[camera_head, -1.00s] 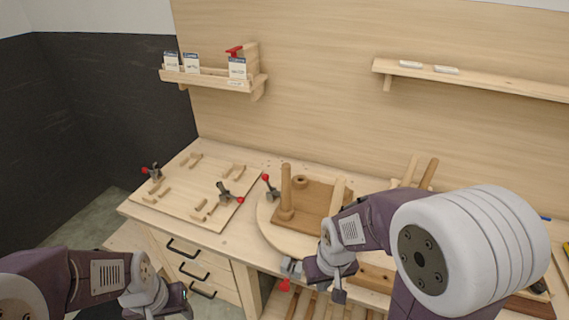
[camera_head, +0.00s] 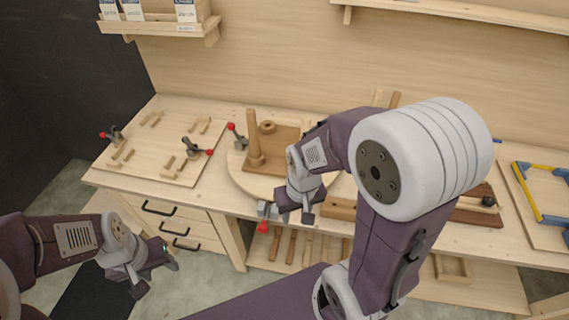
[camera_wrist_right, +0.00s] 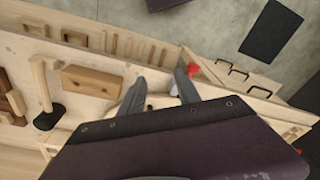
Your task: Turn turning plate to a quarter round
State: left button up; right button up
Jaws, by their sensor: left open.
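The turning plate (camera_head: 243,180) is a pale round wooden disc on the bench, partly hidden by my right arm. A brown square board (camera_head: 284,137) lies on it, with an upright peg (camera_head: 253,140) and a small ring (camera_head: 267,127). My right gripper (camera_head: 295,216) is at the plate's front edge. In the right wrist view its two fingers (camera_wrist_right: 158,88) stand apart, with part of the pale disc between them; contact with the rim cannot be told. My left gripper (camera_head: 155,274) is open and empty, low in front of the bench drawers.
A grey fitting with a red knob (camera_head: 262,227) sits at the bench front beside my right gripper. A red-handled clamp (camera_head: 237,137) stands at the plate's back left. A jig board with clamps (camera_head: 150,160) lies left. A blue and yellow frame (camera_head: 530,195) lies far right.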

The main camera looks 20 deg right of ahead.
jog(key=shift+o, duration=0.4)
jog(key=w+d+r+m+p, duration=0.1)
jog(key=w+r+p, duration=0.1)
jog(key=w, duration=0.7)
jog(key=shift+d+r, duration=0.25)
jog(key=shift+r, duration=0.45)
jog(key=shift+m+g, duration=0.6)
jog(key=shift+m, duration=0.2)
jog(key=w+d+f+p, duration=0.1)
jog(key=w, duration=0.1)
jog(key=w+d+f+p, duration=0.1)
jog(key=w+d+f, duration=0.1)
jog(key=w+d+f+p, duration=0.1)
jog(key=w+d, duration=0.1)
jog(key=shift+w+d+f, duration=0.1)
jog(key=shift+d+f, duration=0.05)
jog(key=shift+f, duration=0.05)
jog(key=shift+d, duration=0.1)
jog(key=shift+s+f, duration=0.15)
jog(key=shift+s, duration=0.2)
notch_tip(320, 180, down, 8)
jog(key=shift+w+r+p, duration=0.15)
jog(key=shift+r+p, duration=0.05)
jog(key=shift+p, duration=0.85)
jog(key=shift+f, duration=0.55)
grip_shut()
